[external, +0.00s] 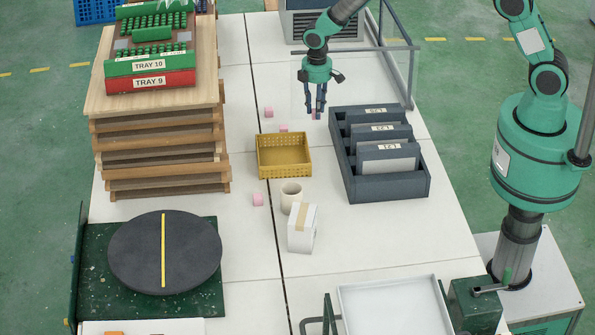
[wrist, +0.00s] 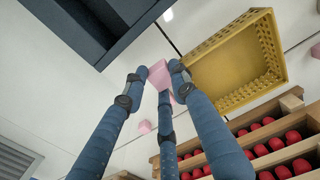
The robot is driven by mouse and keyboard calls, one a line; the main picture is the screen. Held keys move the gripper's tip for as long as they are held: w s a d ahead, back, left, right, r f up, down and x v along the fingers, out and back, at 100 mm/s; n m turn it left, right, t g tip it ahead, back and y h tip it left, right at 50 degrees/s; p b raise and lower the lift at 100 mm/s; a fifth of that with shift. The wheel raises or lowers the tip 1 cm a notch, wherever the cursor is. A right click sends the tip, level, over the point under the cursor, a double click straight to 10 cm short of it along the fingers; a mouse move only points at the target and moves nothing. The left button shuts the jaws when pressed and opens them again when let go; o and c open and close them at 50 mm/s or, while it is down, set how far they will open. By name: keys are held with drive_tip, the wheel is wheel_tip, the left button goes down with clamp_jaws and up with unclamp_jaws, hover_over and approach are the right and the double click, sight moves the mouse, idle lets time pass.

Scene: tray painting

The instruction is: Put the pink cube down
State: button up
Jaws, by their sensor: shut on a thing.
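My three-fingered gripper (external: 316,112) hangs at the back of the white table, just left of the dark organiser's far end. It is shut on a pink cube (wrist: 160,74), which the wrist view shows between the fingertips. In the external view only a small bit of this cube (external: 317,116) shows. It appears to be held above the table; the exact height is unclear. Other pink cubes lie on the table: one at the back (external: 268,112), one behind the yellow basket (external: 283,128) and one in front of it (external: 258,199).
The yellow basket (external: 284,174) looks empty. A dark organiser (external: 431,182) with labelled slots stands to the right. A cup (external: 291,190) and white box (external: 302,236) stand in front. Wooden trays (external: 160,166) are stacked left.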

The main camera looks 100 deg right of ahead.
drive_tip(key=shift+n, duration=0.3)
drive_tip(key=w+a, duration=0.3)
drive_tip(key=w+a+b, duration=0.1)
drive_tip(key=w+a, duration=0.1)
drive_tip(key=w, duration=0.1)
drive_tip(key=w+a+b, duration=0.1)
drive_tip(key=w+a, duration=0.2)
drive_tip(key=w, duration=0.1)
drive_tip(key=shift+a+r, duration=0.3)
drive_tip(key=shift+s, duration=0.1)
hover_over(291, 158)
drive_tip(key=shift+f+b, duration=0.3)
drive_tip(key=shift+f, duration=2.8)
drive_tip(key=shift+f, duration=1.9)
drive_tip(key=shift+f, duration=0.1)
drive_tip(key=o, duration=0.9)
